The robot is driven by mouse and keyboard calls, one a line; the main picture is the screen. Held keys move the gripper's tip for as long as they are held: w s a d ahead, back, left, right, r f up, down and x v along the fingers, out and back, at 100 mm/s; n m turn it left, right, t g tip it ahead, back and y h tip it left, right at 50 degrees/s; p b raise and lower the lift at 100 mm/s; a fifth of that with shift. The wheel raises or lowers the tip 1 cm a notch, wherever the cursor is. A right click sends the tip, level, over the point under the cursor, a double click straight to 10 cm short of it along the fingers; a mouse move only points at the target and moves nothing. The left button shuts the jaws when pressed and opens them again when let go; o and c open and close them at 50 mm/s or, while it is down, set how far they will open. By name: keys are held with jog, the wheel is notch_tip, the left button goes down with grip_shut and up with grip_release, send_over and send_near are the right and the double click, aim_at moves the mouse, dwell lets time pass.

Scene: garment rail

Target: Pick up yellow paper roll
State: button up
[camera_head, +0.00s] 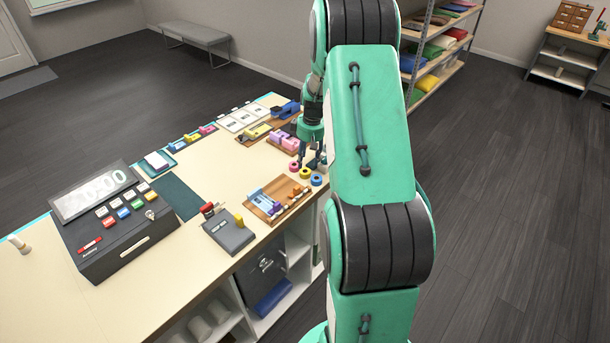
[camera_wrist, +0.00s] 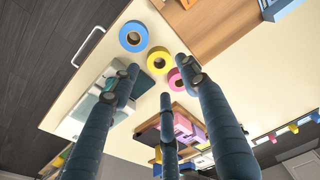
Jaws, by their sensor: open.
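The yellow paper roll (camera_head: 305,176) lies on the cream counter near its right end, between a pink roll (camera_head: 293,169) and a blue roll (camera_head: 317,183). In the wrist view the yellow roll (camera_wrist: 160,51) is a ring lying flat, seen just beyond the spread fingertips. My gripper (camera_head: 313,157) is just above and behind the rolls, partly hidden by my arm. In the wrist view my gripper (camera_wrist: 158,75) shows three dark fingers apart with nothing between them. One finger partly covers the pink roll (camera_wrist: 172,76). I cannot tell the exact height above the counter.
A wooden tray (camera_head: 259,198) with small items sits in front of the rolls. Another tray with pink and purple items (camera_head: 290,140) is behind them. A dark cash register (camera_head: 112,230) and a grey terminal (camera_head: 228,236) stand farther left. The counter edge is close to the blue roll.

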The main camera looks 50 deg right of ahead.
aim_at(305, 171)
jog(key=shift+w+f, duration=0.15)
jog(key=shift+f, duration=0.75)
jog(key=shift+w+d+f+b, duration=0.1)
jog(key=shift+w+f+b, duration=0.15)
jog(key=shift+f, duration=1.05)
jog(key=shift+w+f+b, duration=0.1)
jog(key=shift+f+b, duration=0.1)
jog(key=shift+f, duration=1.1)
jog(key=shift+c, duration=0.3)
jog(key=c, duration=0.7)
